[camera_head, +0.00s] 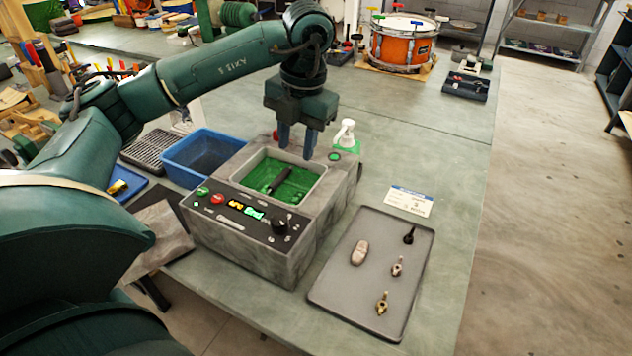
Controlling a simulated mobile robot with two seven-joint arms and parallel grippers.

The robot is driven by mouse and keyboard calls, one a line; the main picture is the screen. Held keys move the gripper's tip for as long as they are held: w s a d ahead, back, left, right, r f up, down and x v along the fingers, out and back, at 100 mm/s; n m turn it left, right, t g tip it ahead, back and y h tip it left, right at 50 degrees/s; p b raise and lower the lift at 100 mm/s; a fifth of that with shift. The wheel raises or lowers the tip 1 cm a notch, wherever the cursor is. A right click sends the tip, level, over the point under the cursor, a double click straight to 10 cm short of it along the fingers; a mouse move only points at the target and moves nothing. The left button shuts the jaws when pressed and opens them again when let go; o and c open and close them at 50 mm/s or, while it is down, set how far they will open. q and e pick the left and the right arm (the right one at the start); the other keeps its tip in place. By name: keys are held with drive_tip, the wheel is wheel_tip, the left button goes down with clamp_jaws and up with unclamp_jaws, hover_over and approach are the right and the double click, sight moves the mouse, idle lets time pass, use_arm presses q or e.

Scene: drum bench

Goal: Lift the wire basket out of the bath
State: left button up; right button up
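The bath (245,262) is a grey box on the bench with a black front panel of lit digits, buttons and a knob. Its open top shows a bright green inside. A dark bar (279,181), which looks like the wire basket's handle, lies slantwise in the opening. The basket's wire body cannot be made out. My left gripper (297,150) points down above the back edge of the bath, its two blue fingers apart with nothing seen between them. It is apart from the dark bar. My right gripper is not in view.
A blue bin (187,179) stands close left of the bath. A white-topped bottle (346,133) stands behind it. A grey tray (330,289) with several small parts lies to the right, near a white card (409,201). An orange drum (403,43) stands at the back.

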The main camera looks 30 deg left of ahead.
sight(279, 178)
use_arm(q)
drive_tip(key=shift+y, duration=0.3)
drive_tip(key=a+f+b, duration=0.1)
drive_tip(key=f, duration=0.1)
drive_tip(key=a+f+b, duration=0.1)
drive_tip(key=f, duration=0.1)
drive_tip(key=a+f+b, duration=0.1)
drive_tip(key=f, duration=0.1)
drive_tip(key=shift+f, duration=0.15)
drive_tip(key=shift+s+a+f+b, duration=0.15)
drive_tip(key=shift+a+f, duration=0.15)
drive_tip(key=shift+f, duration=0.55)
drive_tip(key=shift+a+f+b, duration=0.2)
drive_tip(key=shift+a+f, duration=0.1)
drive_tip(key=shift+f, duration=0.6)
drive_tip(key=shift+s+a+f+b, duration=0.15)
drive_tip(key=shift+a+f, duration=0.15)
drive_tip(key=shift+f, duration=0.55)
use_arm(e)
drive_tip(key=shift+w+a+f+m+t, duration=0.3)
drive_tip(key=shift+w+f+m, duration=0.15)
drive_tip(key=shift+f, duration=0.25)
use_arm(q)
drive_tip(key=shift+c, duration=0.3)
drive_tip(key=shift+r, duration=0.1)
clamp_jaws()
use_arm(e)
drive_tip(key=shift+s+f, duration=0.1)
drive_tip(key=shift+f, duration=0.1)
